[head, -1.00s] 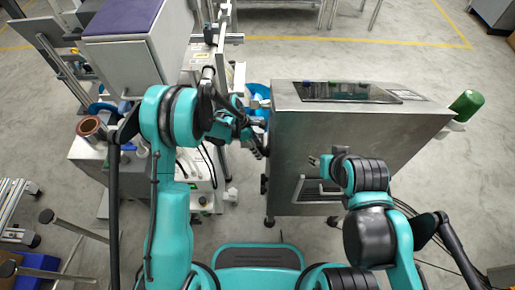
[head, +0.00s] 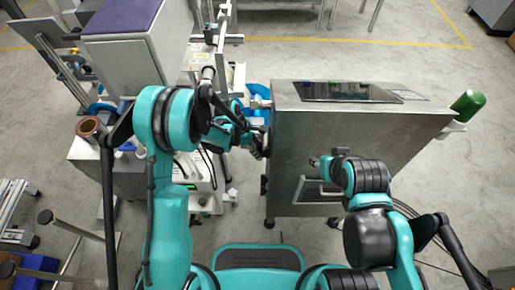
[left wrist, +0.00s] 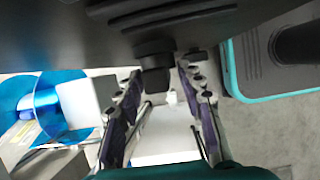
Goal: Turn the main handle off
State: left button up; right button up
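A black knob-like part (left wrist: 155,78), which may be the main handle, sticks out from a dark grey surface in the left wrist view. My left gripper (left wrist: 162,118) is open, with one finger on each side below the knob. I cannot tell whether either finger touches it. In the head view my left gripper (head: 259,147) is at the left side of the steel cabinet (head: 365,135), partly hidden by my arm. My right gripper (head: 315,164) is small and unclear in front of the cabinet, above its front bar handle (head: 318,192).
A machine with a grey box (head: 135,55) stands to the left of the cabinet. A blue reel (left wrist: 45,105) shows at the left in the left wrist view. A green cylinder (head: 468,105) is at the cabinet's right edge. Open floor (head: 470,185) lies to the right.

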pick_arm(q)
jog(key=v, duration=1.2)
dwell(0.4)
jog(key=s+a+r+m+t+y, duration=0.1)
jog(key=s+a+r+m+t, duration=0.1)
jog(key=s+a+r+m, duration=0.3)
jog(key=s+a+r+m+t+y, duration=0.1)
jog(key=s+a+r+m, duration=0.1)
jog(key=s+r+m, duration=0.3)
jog(key=s+a+r+m+t+y, duration=0.2)
jog(key=s+a+r+m+t, duration=0.1)
jog(key=s+m, duration=0.5)
jog(key=a+t, duration=0.1)
jog(key=a, duration=0.1)
jog(key=shift+s+a+y, duration=0.3)
jog(key=shift+s+a, duration=0.1)
jog(key=shift+r, duration=0.15)
jog(key=shift+c, duration=0.7)
jog(key=shift+d, duration=0.15)
